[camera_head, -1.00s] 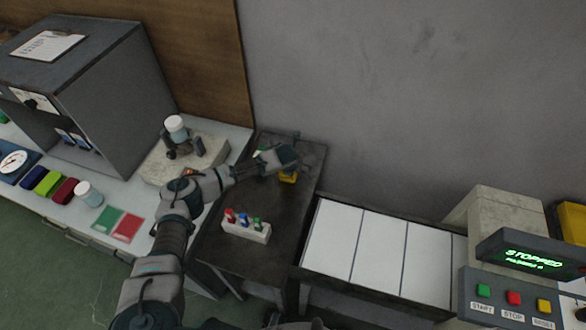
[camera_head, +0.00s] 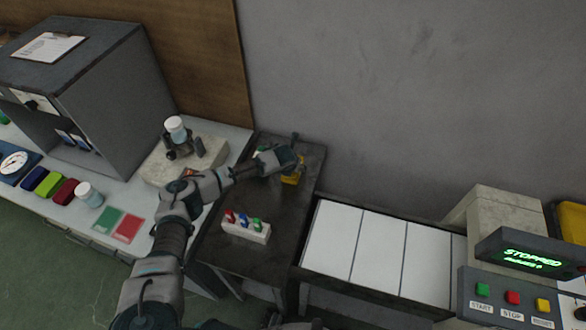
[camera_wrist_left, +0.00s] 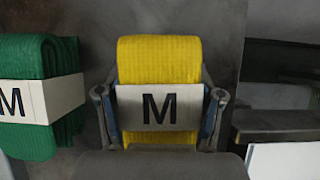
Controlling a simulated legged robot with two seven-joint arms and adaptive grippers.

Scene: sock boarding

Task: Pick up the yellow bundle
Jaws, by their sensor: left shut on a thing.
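The yellow bundle (camera_head: 292,178) is at the far end of the dark table, partly hidden by my gripper in the head view. In the left wrist view the yellow bundle (camera_wrist_left: 159,60) stands upright, a folded ribbed cloth with a white band marked M. My left gripper (camera_wrist_left: 159,98) is shut on it, with one finger against each side at the band. In the head view my left gripper (camera_head: 288,162) reaches over the table from the left. I cannot tell if the bundle clears the table.
A green bundle (camera_wrist_left: 62,90) with an M band stands close left of the yellow one. A white rack (camera_head: 246,232) with red, blue and green pieces sits nearer on the dark table (camera_head: 217,247). A white-panelled conveyor (camera_head: 380,250) is to the right, a grey wall behind.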

